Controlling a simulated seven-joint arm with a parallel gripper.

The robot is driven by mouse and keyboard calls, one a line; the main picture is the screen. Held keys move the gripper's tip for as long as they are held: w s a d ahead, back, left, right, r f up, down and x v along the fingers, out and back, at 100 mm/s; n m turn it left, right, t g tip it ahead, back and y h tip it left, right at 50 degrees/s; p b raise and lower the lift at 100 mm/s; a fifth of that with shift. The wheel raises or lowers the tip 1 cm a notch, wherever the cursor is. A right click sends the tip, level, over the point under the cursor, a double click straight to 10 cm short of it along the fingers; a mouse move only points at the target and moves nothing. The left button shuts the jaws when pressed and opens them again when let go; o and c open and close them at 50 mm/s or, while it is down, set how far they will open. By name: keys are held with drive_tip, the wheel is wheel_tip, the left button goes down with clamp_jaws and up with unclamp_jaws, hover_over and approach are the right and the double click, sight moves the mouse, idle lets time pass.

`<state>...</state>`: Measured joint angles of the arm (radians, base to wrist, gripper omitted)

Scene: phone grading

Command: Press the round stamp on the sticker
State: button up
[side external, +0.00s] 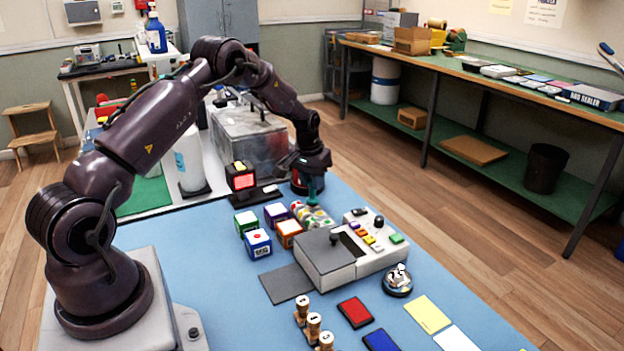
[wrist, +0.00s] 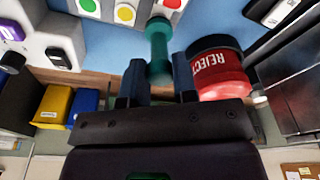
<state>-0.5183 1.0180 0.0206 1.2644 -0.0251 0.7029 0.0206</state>
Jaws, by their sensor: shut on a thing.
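My gripper (side external: 312,168) is shut on a teal stamp (side external: 313,188), which hangs upright below the fingers. In the wrist view the stamp (wrist: 158,50) is between the two fingertips (wrist: 160,80). I cannot tell whether the stamp touches anything. Its underside is hidden.
A red REJECT container (wrist: 218,75) stands close beside my gripper. Several coloured cubes (side external: 258,243) and a grey-white control box (side external: 325,262) crowd around the stickers. Wooden number stamps (side external: 313,326), a red pad (side external: 355,312) and a bell (side external: 398,281) are nearer the front.

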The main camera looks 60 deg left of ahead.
drive_tip(key=shift+f, duration=0.6)
idle(1.1)
drive_tip(key=shift+r, duration=3.6)
drive_tip(key=shift+o, duration=0.4)
drive_tip(key=shift+c, duration=0.3)
